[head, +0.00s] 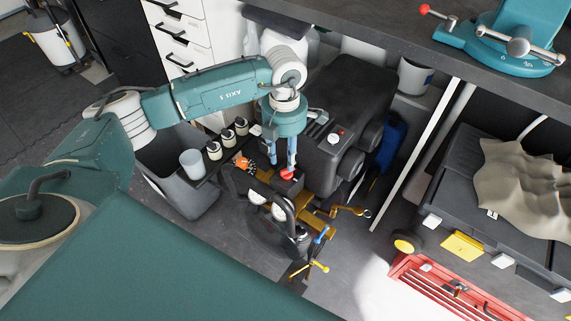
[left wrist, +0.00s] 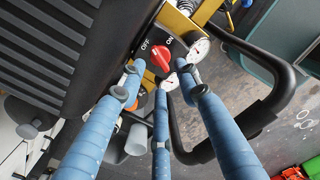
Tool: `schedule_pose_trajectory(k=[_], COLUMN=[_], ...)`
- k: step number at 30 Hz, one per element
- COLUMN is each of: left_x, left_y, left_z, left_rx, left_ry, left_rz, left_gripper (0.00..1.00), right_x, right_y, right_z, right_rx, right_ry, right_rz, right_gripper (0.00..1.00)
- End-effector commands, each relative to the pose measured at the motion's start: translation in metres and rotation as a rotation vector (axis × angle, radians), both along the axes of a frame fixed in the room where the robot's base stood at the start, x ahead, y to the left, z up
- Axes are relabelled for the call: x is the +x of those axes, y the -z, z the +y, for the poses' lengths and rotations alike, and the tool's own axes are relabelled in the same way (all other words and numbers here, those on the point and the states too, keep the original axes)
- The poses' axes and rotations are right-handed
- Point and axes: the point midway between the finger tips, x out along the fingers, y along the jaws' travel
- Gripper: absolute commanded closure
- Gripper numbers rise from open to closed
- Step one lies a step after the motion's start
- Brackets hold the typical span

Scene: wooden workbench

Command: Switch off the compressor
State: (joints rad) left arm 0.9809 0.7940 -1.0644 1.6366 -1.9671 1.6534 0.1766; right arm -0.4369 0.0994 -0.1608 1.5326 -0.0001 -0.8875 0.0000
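The compressor (head: 328,140) is a dark machine with ribbed housing, standing on the floor under the workbench. Its red rotary switch (head: 288,173) sits on a dark box at the front; the left wrist view shows the red knob (left wrist: 161,57) with OFF and ON labels above it. I cannot tell for sure which label it points to. My left gripper (head: 281,160) points down at the switch. In the left wrist view its three blue fingers (left wrist: 159,84) are spread, with tips close around the knob's near side. Whether they touch it is unclear. My right gripper is not in view.
Pressure gauges (left wrist: 198,46) sit beside the knob, and a black handle bar (left wrist: 262,112) curves nearby. A grey bin (head: 178,180) stands left of the compressor. The workbench (head: 385,35) overhangs behind. A red toolbox (head: 440,290) lies at right.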

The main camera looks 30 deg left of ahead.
Motion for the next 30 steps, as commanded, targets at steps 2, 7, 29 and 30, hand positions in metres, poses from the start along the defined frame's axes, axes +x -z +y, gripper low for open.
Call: schedule_pose_trajectory(k=[2,7,29,30], left_x=[-0.001,0.000,0.000,0.000], left_y=[0.016,0.037,0.044,0.044], left_z=[0.000,0.000,0.000,0.000], left_rx=[0.000,0.001,0.000,0.000], left_ry=[-0.001,0.000,-0.001,-0.008], left_rz=[0.002,0.001,-0.001,-0.001], left_gripper=[0.67,0.67,1.00,1.00], right_x=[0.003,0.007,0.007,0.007], right_y=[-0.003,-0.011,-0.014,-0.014], right_z=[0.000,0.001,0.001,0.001], right_rx=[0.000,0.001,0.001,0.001], right_ry=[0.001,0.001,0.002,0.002], right_rz=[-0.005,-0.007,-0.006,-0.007], right_gripper=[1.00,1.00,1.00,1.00])
